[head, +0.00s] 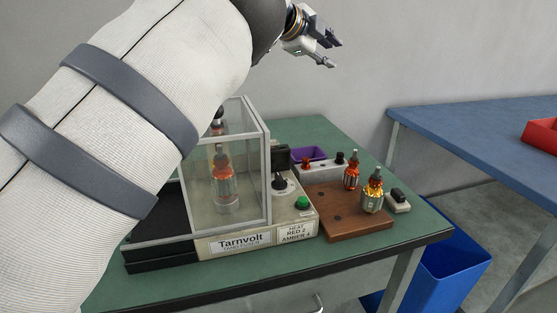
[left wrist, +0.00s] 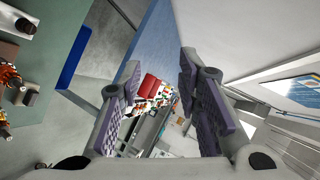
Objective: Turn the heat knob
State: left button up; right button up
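The heat knob (head: 280,183) is a black knob on a pale round dial, on the front panel of the Tarnvolt machine (head: 240,242). A green button (head: 302,202) sits to its right, with a label about heat, red and amber below. My left gripper (head: 335,53) is high above and to the right of the machine, well apart from the knob. Its fingers are spread and empty; the left wrist view shows the same wide gap (left wrist: 160,105). The knob's exact pointer setting is too small to read. My right gripper is in no view.
A glass guard (head: 258,165) encloses an armature (head: 223,175) left of the knob. A brown wooden block (head: 335,215) with two armatures, a purple tray (head: 308,154) and a small black-topped switch box (head: 397,201) stand to the right. A blue bin (head: 455,265) is below.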

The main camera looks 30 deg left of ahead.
pick_arm(q)
jog(key=a+r+n+t+y, duration=0.35)
jog(key=r+n, duration=0.25)
jog(key=n, duration=0.2)
jog(key=n+g+y+p, duration=0.1)
jog(key=n+g+y, duration=0.1)
jog(key=n+g, duration=1.4)
send_near(280, 179)
jog(key=f+n, duration=0.1)
jog(key=f, duration=0.1)
jog(key=a+f+n+t, duration=0.1)
jog(key=f, duration=0.2)
jog(key=a+f+n+t, duration=0.1)
jog(key=f, duration=0.2)
jog(key=shift+a+f+t+b, duration=0.15)
jog(key=shift+t+b, duration=0.1)
jog(key=shift+b, duration=0.05)
grip_shut()
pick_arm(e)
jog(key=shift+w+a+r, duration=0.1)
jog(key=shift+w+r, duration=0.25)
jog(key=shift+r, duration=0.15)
